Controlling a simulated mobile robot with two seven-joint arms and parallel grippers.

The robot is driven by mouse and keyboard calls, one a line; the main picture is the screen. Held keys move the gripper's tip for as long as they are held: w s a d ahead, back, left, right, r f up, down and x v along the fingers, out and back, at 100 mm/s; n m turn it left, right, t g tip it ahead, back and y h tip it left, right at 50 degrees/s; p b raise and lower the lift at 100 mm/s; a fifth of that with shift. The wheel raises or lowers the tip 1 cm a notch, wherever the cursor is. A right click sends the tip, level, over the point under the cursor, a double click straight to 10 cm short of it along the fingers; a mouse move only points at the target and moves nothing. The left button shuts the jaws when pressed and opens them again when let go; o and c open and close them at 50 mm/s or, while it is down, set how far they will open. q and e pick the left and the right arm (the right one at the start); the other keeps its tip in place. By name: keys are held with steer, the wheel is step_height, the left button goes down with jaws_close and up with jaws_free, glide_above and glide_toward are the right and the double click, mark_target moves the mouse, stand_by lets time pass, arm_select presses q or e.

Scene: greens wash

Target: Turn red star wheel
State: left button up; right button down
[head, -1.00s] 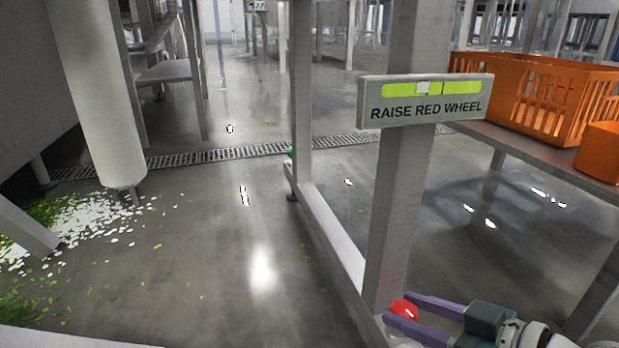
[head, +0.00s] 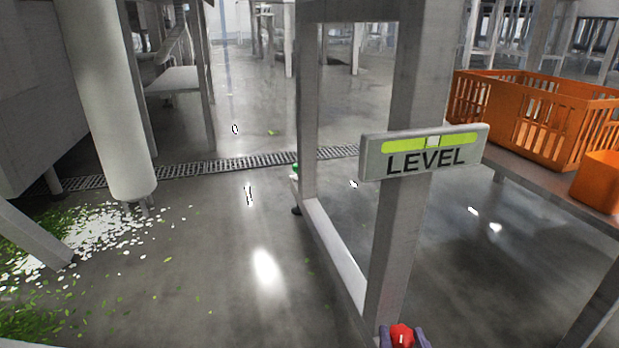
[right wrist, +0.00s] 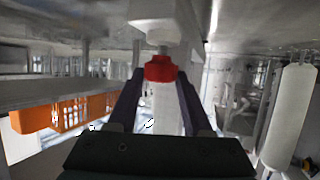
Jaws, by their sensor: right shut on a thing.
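The red star wheel (head: 402,334) is at the bottom of the head view, low on the grey post. My right gripper (head: 403,340) has a purple finger on each side of it and is shut on it. In the right wrist view the red wheel (right wrist: 160,69) sits between the tips of the dark fingers, under a pale metal foot. The sign (head: 424,152) on the post reads "LEVEL", and the white mark on its green bar stands near the middle. My left gripper is not in view.
Orange crates (head: 540,115) stand on a bench at the right. A floor drain (head: 200,168) crosses behind the frame. Green and white leaf scraps (head: 90,235) lie on the floor at left, by a pale cylinder (head: 110,100). The middle floor is clear.

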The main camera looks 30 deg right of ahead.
steer(key=shift+w+a+m+g+h+b, duration=0.15)
steer(key=shift+m+g+h+b, duration=0.35)
steer(key=shift+m+g+h, duration=0.5)
steer(key=shift+m, duration=0.3)
steer(key=shift+c, duration=1.6)
jaws_free()
steer(key=shift+r, duration=0.1)
